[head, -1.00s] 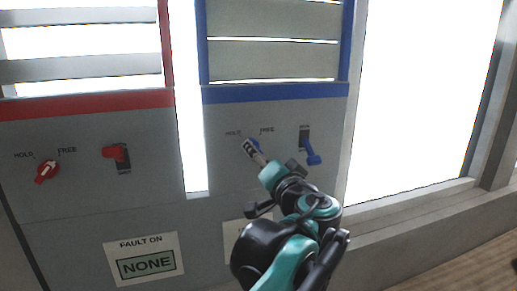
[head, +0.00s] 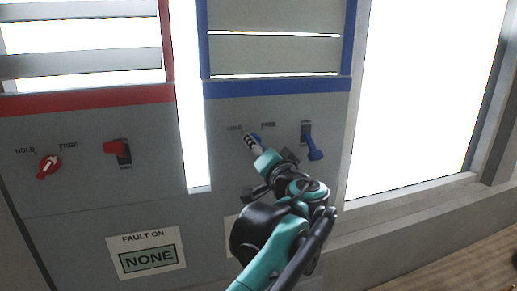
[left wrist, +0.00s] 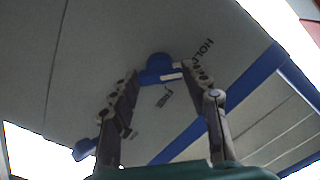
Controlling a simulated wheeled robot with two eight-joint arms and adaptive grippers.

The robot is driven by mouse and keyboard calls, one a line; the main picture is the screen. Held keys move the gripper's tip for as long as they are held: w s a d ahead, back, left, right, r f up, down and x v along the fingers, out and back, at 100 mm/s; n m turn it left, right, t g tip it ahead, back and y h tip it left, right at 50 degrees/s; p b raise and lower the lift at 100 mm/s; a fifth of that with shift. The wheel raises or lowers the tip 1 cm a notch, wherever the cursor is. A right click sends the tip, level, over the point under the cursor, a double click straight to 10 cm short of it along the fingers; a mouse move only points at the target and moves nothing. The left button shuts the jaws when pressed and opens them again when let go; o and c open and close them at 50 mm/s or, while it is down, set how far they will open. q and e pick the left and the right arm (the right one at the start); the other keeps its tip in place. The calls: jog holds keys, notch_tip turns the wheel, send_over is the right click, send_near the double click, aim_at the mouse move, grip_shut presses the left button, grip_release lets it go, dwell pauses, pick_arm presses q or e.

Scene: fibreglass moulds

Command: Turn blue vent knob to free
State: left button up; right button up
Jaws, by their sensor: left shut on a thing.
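The blue vent knob (head: 258,138) is on the grey panel under the blue-framed vent, mostly hidden behind my left gripper (head: 252,143) in the head view. In the left wrist view the knob (left wrist: 158,66) sits between the two fingertips of my left gripper (left wrist: 160,76), which is shut on it. A white mark on the knob lies toward the right finger, near the HOLD label (left wrist: 202,56). The FREE label (left wrist: 166,97) is just below the knob in that view. I cannot tell exactly where the mark points. My right gripper is not in view.
A blue lever (head: 314,150) is right of the knob, hanging down. On the left panel are a red knob (head: 48,165) and a red lever (head: 117,147). A "FAULT ON NONE" sign (head: 146,254) is below. A bright window (head: 415,100) is to the right.

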pick_arm(q)
jog(key=shift+m, duration=0.3)
jog(key=m+p, duration=0.1)
jog(key=m, duration=1.6)
jog(key=shift+m, duration=0.3)
dwell(0.4)
jog(key=o, duration=1.2)
jog(key=shift+c, duration=0.2)
jog(key=shift+s+r, duration=0.1)
jog(key=shift+s, duration=0.05)
